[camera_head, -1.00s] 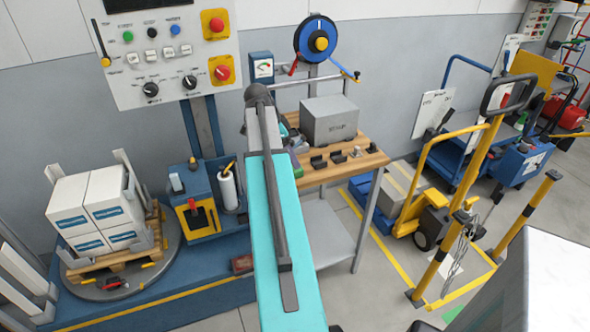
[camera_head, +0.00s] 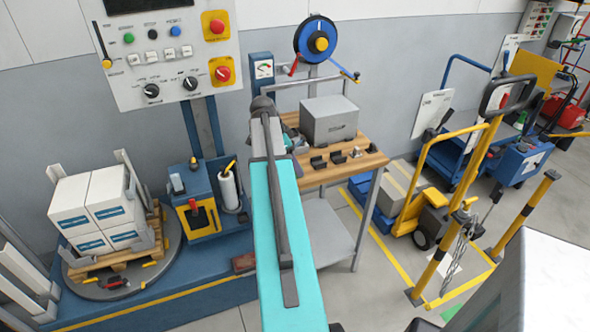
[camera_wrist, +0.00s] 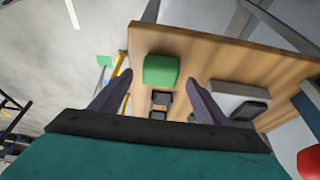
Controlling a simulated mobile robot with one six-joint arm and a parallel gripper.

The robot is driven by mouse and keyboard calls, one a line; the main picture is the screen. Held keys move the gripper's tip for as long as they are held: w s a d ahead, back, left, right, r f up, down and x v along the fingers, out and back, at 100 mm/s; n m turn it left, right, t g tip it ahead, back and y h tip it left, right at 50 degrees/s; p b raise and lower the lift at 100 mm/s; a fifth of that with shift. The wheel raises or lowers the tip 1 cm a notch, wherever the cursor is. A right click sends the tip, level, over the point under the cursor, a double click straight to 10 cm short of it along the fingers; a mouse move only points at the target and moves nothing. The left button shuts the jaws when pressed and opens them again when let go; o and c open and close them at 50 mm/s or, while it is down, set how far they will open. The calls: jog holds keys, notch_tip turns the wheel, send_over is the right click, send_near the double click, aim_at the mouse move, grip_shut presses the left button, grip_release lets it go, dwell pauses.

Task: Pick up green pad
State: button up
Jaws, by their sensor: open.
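The green pad (camera_wrist: 160,70) is a rounded block lying on the wooden tabletop near its edge in the wrist view. My gripper (camera_wrist: 158,80) is open, with one dark finger on either side of the pad's position in the picture. The fingers do not visibly touch the pad, and I cannot tell the height between them. In the head view my teal arm reaches toward the wooden table (camera_head: 345,170) and hides the gripper and most of the near left of the tabletop. I cannot make out the pad clearly there.
Several small dark holders (camera_head: 337,158) stand in a row on the table, beside a large grey box (camera_head: 329,120). They also show near the pad in the wrist view (camera_wrist: 160,98). A blue reel (camera_head: 318,40) stands behind. A yellow-handled cart (camera_head: 425,205) is at the right.

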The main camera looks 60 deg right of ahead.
jog(key=shift+p+x, duration=0.3)
jog(key=shift+x, duration=1.15)
jog(key=c, duration=1.1)
jog(key=shift+r, duration=0.2)
jog(key=shift+r+b, duration=0.65)
jog(key=shift+r, duration=0.7)
jog(key=shift+a+r, duration=0.15)
jog(key=shift+r, duration=0.1)
jog(key=shift+s+a+r+b, duration=0.25)
jog(key=shift+s+a+b, duration=0.7)
jog(key=shift+a, duration=1.45)
jog(key=shift+s+a+r+b, duration=0.2)
jog(key=shift+s+a+b, duration=0.7)
jog(key=shift+a, duration=1.5)
jog(key=shift+s+a+r+b, duration=0.25)
jog(key=shift+s+a+b, duration=0.25)
jog(key=shift+s+a, duration=1.4)
